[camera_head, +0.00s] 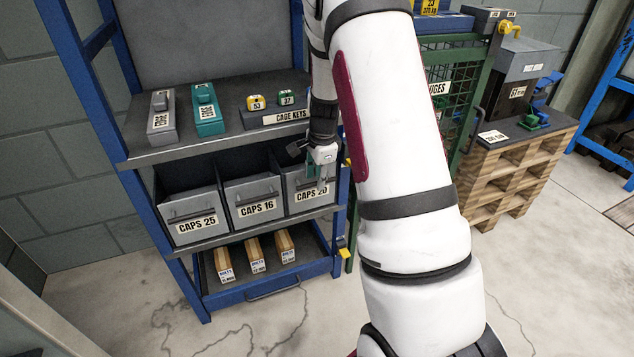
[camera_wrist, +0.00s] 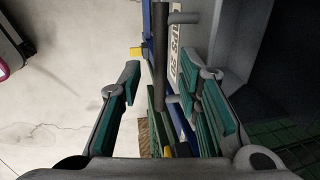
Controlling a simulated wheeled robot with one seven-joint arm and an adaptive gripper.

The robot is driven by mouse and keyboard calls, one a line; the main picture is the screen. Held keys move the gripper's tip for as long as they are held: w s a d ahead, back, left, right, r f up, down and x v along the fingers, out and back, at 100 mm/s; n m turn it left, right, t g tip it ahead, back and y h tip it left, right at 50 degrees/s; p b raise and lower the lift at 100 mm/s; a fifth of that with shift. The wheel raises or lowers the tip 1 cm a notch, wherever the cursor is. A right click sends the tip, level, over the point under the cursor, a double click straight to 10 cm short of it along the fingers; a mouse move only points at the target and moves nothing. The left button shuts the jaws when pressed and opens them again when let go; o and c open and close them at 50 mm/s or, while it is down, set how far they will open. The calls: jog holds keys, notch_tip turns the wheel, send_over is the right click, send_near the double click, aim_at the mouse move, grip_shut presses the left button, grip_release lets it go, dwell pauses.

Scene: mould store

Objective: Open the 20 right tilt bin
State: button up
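The right tilt bin, a grey bin labelled CAPS 20 (camera_head: 312,194), sits at the right end of the bin row. Its front is in line with its neighbours, with no visible tilt forward. My gripper (camera_head: 317,170) is at its front, partly covering the upper face and handle. In the wrist view my gripper (camera_wrist: 170,78) is open, with green-padded fingers apart. The bin's dark bar handle (camera_wrist: 160,55) shows between them, with the bin label (camera_wrist: 180,45) behind. No finger visibly grips the handle; whether the fingers reach past it I cannot tell.
Bins CAPS 25 (camera_head: 197,222) and CAPS 16 (camera_head: 256,208) stand to the left. The shelf above (camera_head: 200,146) holds gauges and cage keys. A blue drawer (camera_head: 270,289) with boxes lies below. A green mesh cage (camera_head: 455,100) stands close on the right.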

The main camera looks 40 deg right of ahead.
jog(key=shift+w+f, duration=0.1)
jog(key=shift+f, duration=0.35)
grip_shut()
